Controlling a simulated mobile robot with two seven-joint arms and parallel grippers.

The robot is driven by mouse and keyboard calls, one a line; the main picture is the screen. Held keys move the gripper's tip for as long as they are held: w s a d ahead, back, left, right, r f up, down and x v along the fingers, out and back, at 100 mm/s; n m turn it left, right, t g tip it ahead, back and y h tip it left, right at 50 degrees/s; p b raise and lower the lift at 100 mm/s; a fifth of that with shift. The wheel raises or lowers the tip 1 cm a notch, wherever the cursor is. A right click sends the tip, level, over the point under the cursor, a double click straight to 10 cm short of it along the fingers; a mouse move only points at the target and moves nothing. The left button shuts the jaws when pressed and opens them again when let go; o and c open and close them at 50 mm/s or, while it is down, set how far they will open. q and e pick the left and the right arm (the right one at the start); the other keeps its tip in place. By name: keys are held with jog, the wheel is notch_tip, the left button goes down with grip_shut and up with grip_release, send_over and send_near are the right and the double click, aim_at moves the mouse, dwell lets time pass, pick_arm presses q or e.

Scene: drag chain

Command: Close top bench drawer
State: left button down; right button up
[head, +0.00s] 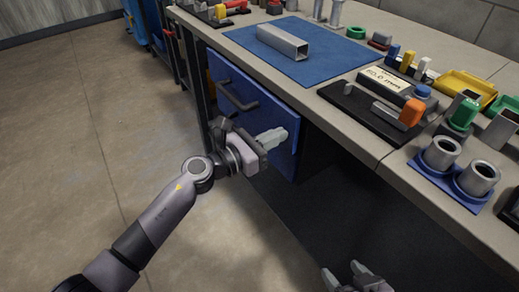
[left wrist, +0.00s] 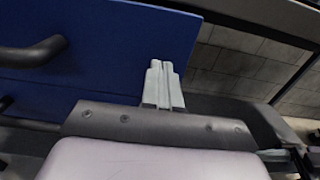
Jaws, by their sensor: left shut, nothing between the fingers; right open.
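The blue top bench drawer (head: 255,101) is under the bench top in the head view, with a dark bar handle (head: 236,98) on its front. Its blue front (left wrist: 100,45) fills the upper left of the left wrist view, with the handle (left wrist: 35,52) at the left edge. My left gripper (head: 282,134) is shut and empty, with its fingertips at the drawer front, near its right end. I cannot tell whether the tips touch it. In the left wrist view the closed fingers (left wrist: 161,68) overlap the blue panel's right edge. My right gripper (head: 345,276) is open and empty at the bottom.
The bench top (head: 345,130) carries a blue mat (head: 325,58) with a square metal tube (head: 283,42), a black caliper-like gauge (head: 375,105) and a blue holder with two metal cylinders (head: 458,185). Open floor (head: 100,130) lies left of the bench.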

pick_arm(q)
jog(key=shift+x, duration=0.85)
jog(key=shift+r, duration=0.25)
jog(key=shift+b, duration=0.3)
